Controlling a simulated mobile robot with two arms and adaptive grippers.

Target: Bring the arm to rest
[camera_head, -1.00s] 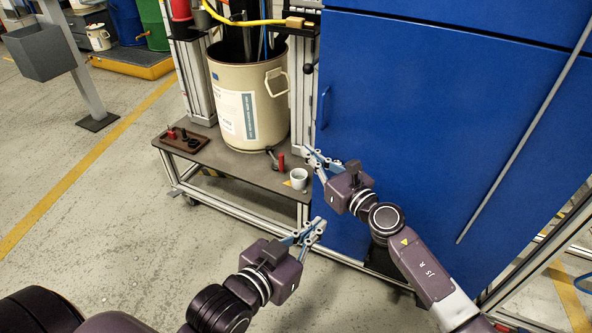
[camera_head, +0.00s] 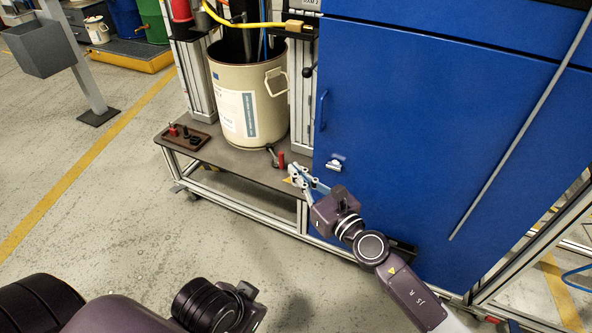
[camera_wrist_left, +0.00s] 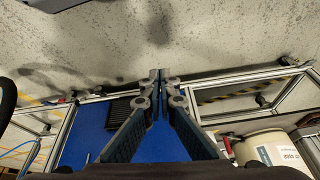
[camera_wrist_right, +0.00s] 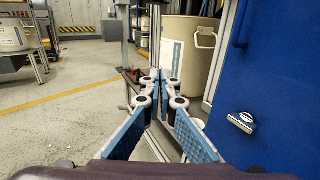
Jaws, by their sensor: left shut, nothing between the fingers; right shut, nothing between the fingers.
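My right gripper (camera_head: 296,174) is shut and empty. Its fingertips are in front of the right end of the low cart shelf, left of the blue cabinet door in the head view. It also shows shut in the right wrist view (camera_wrist_right: 159,77), with nothing between the fingers. My left gripper shows in the left wrist view (camera_wrist_left: 160,80), shut and empty, above the floor. In the head view only part of my left wrist shows at the bottom; the fingers are not visible there.
A cream drum (camera_head: 248,102) stands on the cart shelf (camera_head: 228,158). A brown tray (camera_head: 186,137) with small parts lies to its left. The blue cabinet (camera_head: 420,120) fills the right side, with a small white fitting (camera_head: 337,162) on its door. The floor (camera_head: 120,215) at left is clear.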

